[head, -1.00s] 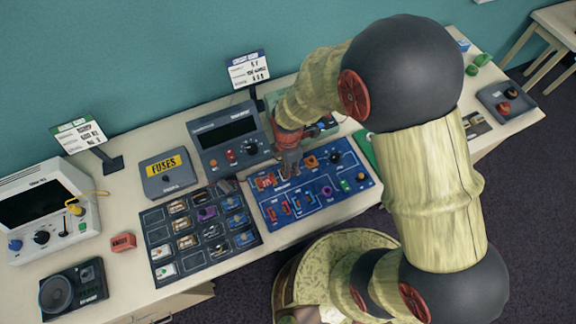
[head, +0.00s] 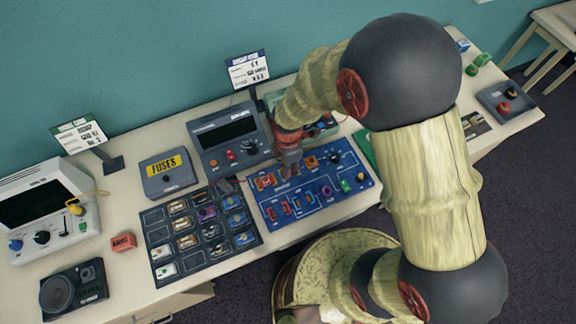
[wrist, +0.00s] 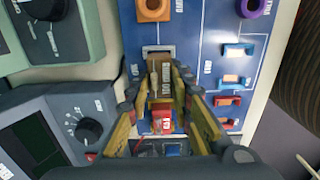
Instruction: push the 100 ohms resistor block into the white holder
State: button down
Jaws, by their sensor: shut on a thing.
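My gripper (head: 290,158) is over the upper left part of the blue circuit board (head: 340,203). In the wrist view, my gripper (wrist: 161,82) is shut on a small block with a dark label (wrist: 154,78), taken to be the 100 ohms resistor block. The label is too small to read. The white holder (wrist: 158,49) shows as a pale rim at the block's far end. The block's end is at or over this holder; whether it is seated inside, I cannot tell. In the head view, my gripper hides the block and the white holder.
An orange part (wrist: 153,10) and a purple knob (wrist: 252,6) are on the board. A dark tray of component blocks (head: 160,238) lies left of it. A grey meter (head: 226,135) stands behind.

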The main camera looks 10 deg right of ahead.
jog(key=shift+f+b, duration=0.35)
jog(key=shift+f, duration=0.15)
dwell(0.5)
jog(key=c, duration=1.5)
grip_release()
jog(key=shift+o, duration=0.5)
jog(key=o, duration=0.4)
jog(key=shift+r, duration=0.2)
jog(key=shift+r+p, duration=2.95)
jog(key=shift+r, duration=0.9)
